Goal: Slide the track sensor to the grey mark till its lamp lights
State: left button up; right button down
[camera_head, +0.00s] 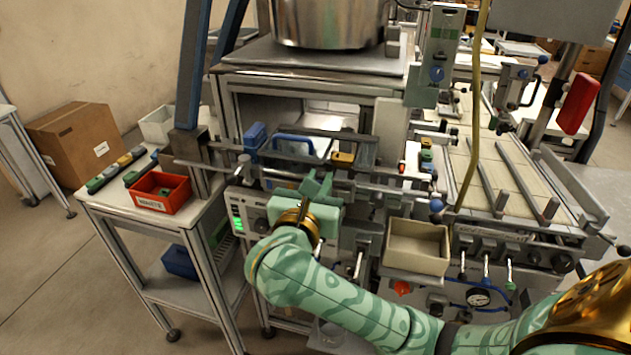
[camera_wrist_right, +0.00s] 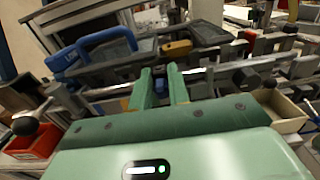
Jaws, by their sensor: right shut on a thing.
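My right gripper (camera_head: 318,180) reaches in over the rail (camera_head: 225,168) at the front of the machine. In the right wrist view its two green fingers (camera_wrist_right: 162,72) are shut on a small dark blue piece (camera_wrist_right: 160,74), which looks like the track sensor and is mostly hidden between the fingers. In the head view the gripper covers this piece. Its lamp does not show, so I cannot tell whether it is lit. I cannot make out the grey mark for certain. My left gripper is not in view.
A yellow block (camera_head: 342,158) and a blue block (camera_head: 254,135) sit on the bars behind the rail. A red bin (camera_head: 160,205) stands on the side table at left. A beige tray (camera_head: 417,258) hangs right of my gripper. A panel with green lights (camera_head: 237,222) is at left.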

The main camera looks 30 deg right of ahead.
jog(key=shift+s+d, duration=0.95)
jog(key=shift+s, duration=0.15)
jog(key=c, duration=1.4)
grip_release()
